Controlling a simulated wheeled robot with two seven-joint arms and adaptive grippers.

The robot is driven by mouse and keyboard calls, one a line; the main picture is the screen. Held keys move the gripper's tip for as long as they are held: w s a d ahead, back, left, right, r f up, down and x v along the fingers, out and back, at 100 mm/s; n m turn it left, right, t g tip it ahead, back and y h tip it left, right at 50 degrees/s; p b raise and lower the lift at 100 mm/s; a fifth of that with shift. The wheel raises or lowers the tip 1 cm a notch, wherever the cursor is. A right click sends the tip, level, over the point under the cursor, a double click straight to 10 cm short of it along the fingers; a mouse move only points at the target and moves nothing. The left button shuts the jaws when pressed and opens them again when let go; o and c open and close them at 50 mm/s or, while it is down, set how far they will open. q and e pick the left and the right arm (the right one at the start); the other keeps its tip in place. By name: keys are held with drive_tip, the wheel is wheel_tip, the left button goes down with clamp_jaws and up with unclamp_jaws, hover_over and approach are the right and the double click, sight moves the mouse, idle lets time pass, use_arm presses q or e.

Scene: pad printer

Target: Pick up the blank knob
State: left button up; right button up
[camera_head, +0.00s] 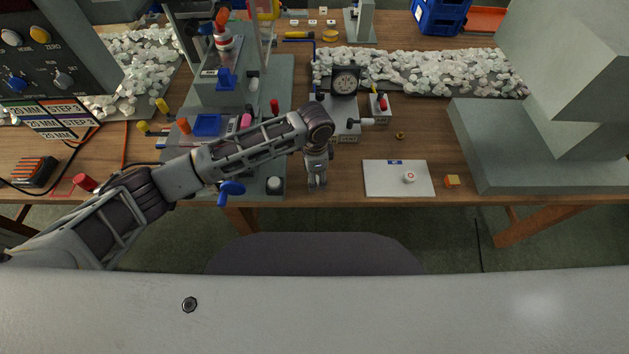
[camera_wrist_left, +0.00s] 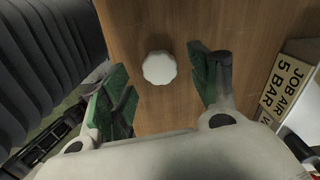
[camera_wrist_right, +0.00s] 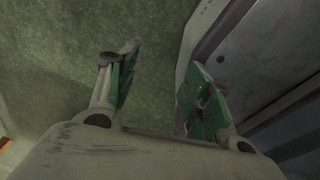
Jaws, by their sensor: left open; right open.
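A plain white knob with a scalloped rim (camera_wrist_left: 159,68) rests on the wooden table in the left wrist view. It lies between the two green-padded fingertips, with wood showing on both sides, so the fingers are apart from it. How far below the tips it is, I cannot tell. In the head view my left gripper (camera_head: 317,182) points down near the table's front edge and hides this knob. It is open and empty. My right gripper (camera_wrist_right: 152,85) shows only in its own wrist view, open and empty, with green floor behind it.
A white sheet (camera_head: 385,186) to the right holds a white knob with a red mark (camera_head: 409,177). An orange-yellow block (camera_head: 452,181) lies beside it. The pad printer base (camera_head: 245,186) is left of my gripper; a dial gauge (camera_head: 344,81) stands behind. White knobs are heaped farther back.

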use_arm(q)
drive_tip(key=shift+f, duration=0.9)
drive_tip(key=c, duration=0.8)
